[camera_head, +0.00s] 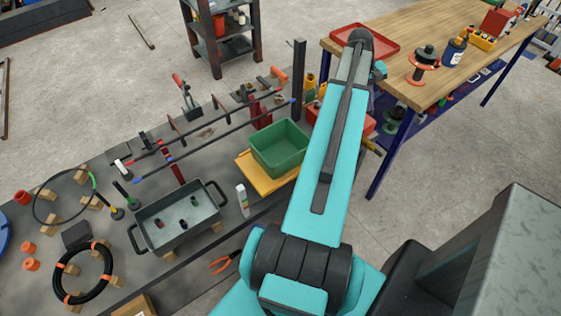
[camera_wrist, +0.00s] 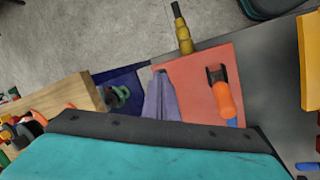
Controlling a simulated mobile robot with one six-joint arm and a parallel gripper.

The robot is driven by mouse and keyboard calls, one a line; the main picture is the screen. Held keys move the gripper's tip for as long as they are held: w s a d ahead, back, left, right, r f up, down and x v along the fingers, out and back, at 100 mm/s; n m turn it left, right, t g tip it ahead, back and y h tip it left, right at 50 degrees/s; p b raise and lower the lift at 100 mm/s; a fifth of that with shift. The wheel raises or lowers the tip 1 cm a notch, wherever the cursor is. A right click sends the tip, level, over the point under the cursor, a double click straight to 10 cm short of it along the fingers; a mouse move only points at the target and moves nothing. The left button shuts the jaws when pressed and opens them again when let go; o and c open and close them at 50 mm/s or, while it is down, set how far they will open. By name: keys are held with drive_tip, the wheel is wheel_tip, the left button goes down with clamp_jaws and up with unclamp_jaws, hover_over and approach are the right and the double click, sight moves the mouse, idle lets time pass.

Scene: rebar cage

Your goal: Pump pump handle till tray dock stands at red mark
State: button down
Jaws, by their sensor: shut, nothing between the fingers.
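My gripper (camera_wrist: 160,78) shows in the wrist view as two grey fingers shut together with nothing between them. They are over or beside a flat red block (camera_wrist: 198,72); I cannot tell whether they touch it. A yellow rod with a dark end (camera_wrist: 182,30), possibly the pump handle, sticks out past the block's edge; the yellow part also shows in the head view (camera_head: 370,145). A yellow tray (camera_head: 250,172), possibly the tray dock, carries a green bin (camera_head: 281,147). Its edge shows in the wrist view (camera_wrist: 310,55). I cannot make out the red mark. My arm hides the gripper in the head view.
An orange-handled tool (camera_wrist: 225,100) lies on the red block. The grey bench (camera_head: 205,250) holds a metal tray (camera_head: 178,217), a cable coil (camera_head: 83,273) and rods. A dark post (camera_head: 299,80) stands near my arm. A wooden table (camera_head: 450,30) is at right.

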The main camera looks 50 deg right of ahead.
drive_tip(key=d+p+v, duration=0.1)
drive_tip(key=p+v, duration=0.2)
drive_tip(key=v, duration=0.3)
drive_tip(key=shift+w+d+r+p, duration=0.3)
drive_tip(key=shift+w+r+p, duration=0.05)
drive_tip(key=shift+w+r, duration=0.05)
idle(1.2)
